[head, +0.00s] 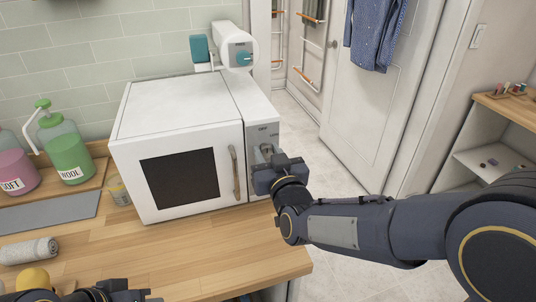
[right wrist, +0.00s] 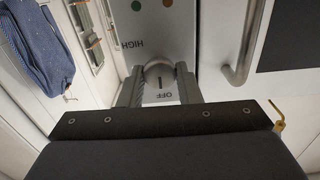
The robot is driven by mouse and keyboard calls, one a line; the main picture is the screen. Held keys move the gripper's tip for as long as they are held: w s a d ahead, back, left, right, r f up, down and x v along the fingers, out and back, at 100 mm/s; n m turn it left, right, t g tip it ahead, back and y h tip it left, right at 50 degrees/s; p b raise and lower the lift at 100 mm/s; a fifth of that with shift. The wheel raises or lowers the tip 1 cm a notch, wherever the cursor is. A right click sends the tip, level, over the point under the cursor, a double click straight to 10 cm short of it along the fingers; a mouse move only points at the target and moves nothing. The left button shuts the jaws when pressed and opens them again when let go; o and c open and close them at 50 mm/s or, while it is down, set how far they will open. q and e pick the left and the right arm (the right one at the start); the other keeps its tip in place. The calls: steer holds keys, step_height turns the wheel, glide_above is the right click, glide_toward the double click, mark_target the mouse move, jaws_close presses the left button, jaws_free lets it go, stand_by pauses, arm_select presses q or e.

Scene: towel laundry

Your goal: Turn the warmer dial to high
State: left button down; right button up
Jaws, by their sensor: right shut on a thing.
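The warmer (head: 165,105) is a white box with a dark window, standing on the wooden counter. Its dial (right wrist: 158,72) is a round grey knob on the control strip right of the door handle. My right gripper (head: 268,158) is at the strip; in the right wrist view its fingers (right wrist: 160,80) are on either side of the dial, shut on it. A short dark mark on the dial points toward the OFF label (right wrist: 168,97). The HIGH label (right wrist: 131,43) is off to one side. My left gripper (head: 105,292) shows only in part at the bottom edge.
The door handle (head: 235,172) is just left of my right gripper. Pink (head: 15,170) and green (head: 68,155) bottles, a small jar (head: 118,191) and a rolled grey towel (head: 29,251) are on the left. The counter (head: 190,258) in front of the warmer is clear.

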steer(key=m+b, duration=0.1)
steer(key=b, duration=0.1)
steer(key=m+b, duration=0.4)
steer(key=shift+d+f, duration=0.15)
steer(key=shift+f, duration=0.1)
steer(key=m+b, duration=0.5)
steer(key=m, duration=0.1)
steer(key=m+b, duration=0.4)
steer(key=m, duration=0.2)
steer(key=shift+f+m, duration=0.1)
steer(key=shift+m, duration=0.3)
steer(key=m+b, duration=0.3)
steer(key=m, duration=0.2)
steer(key=shift+m, duration=0.3)
steer(key=o, duration=0.9)
